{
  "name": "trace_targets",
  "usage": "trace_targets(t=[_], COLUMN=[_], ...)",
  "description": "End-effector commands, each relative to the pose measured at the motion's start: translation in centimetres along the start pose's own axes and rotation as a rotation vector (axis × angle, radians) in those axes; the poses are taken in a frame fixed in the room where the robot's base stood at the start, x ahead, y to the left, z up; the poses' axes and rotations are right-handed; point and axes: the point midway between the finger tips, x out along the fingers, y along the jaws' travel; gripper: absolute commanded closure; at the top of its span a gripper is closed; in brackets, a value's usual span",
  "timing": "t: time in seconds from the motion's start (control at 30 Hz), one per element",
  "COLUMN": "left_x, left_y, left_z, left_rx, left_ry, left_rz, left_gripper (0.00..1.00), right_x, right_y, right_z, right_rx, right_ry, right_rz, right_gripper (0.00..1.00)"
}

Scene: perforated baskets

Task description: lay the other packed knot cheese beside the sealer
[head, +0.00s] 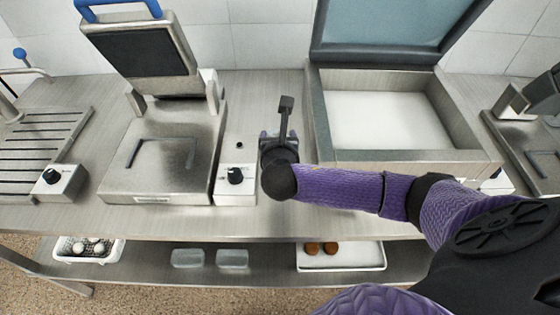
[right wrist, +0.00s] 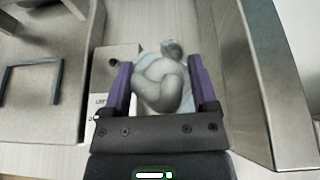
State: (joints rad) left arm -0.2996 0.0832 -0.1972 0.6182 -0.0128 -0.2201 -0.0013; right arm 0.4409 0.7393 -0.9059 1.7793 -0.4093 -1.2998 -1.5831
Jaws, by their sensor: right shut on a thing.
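My right gripper (head: 278,136) is over the strip of counter between the two machines, beside the small dial box. In the right wrist view its purple fingers (right wrist: 160,68) are shut on a packed knot cheese (right wrist: 160,88), a pale grey-white knot in a bluish, clear wrap. In the head view my wrist mostly hides the cheese. A chamber machine (head: 400,155) with a raised blue lid and a white bed stands right of the gripper. A metal press-like machine (head: 160,160) with a raised dark plate stands left. I cannot tell which is the sealer. My left gripper is not in view.
The dial box (head: 236,178) stands close left of the gripper. On the lower shelf are a perforated white basket (head: 62,257) with white balls, two clear containers (head: 188,258), and a white tray (head: 370,257) with brown balls. A slatted drainer (head: 40,140) is far left.

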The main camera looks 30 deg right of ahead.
Motion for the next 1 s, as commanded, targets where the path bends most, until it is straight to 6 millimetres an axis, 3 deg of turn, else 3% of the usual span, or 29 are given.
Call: trace_targets(t=[0.03, 0.17, 0.3, 0.63, 0.97, 1.0], left_x=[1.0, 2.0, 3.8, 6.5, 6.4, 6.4], left_y=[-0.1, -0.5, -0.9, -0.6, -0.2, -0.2], left_z=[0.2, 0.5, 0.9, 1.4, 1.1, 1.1], left_rx=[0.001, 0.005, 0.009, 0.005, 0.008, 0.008], left_ry=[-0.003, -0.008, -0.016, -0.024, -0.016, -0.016], left_rz=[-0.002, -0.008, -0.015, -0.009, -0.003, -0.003], left_gripper=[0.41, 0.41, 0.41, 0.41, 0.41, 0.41], right_x=[0.6, 1.4, 2.9, 5.0, 5.1, 5.1], right_y=[-0.5, -1.1, -1.2, -1.2, -1.2, -1.2], right_z=[-1.8, -4.0, -7.6, -12.7, -12.9, -12.8], right_rx=[0.0, 0.006, 0.008, 0.007, 0.008, 0.008], right_ry=[0.004, 0.002, 0.002, 0.002, 0.001, 0.001], right_rz=[-0.009, -0.02, -0.021, -0.021, -0.019, -0.019], right_gripper=[0.83, 0.83, 0.83, 0.83, 0.83, 0.19])
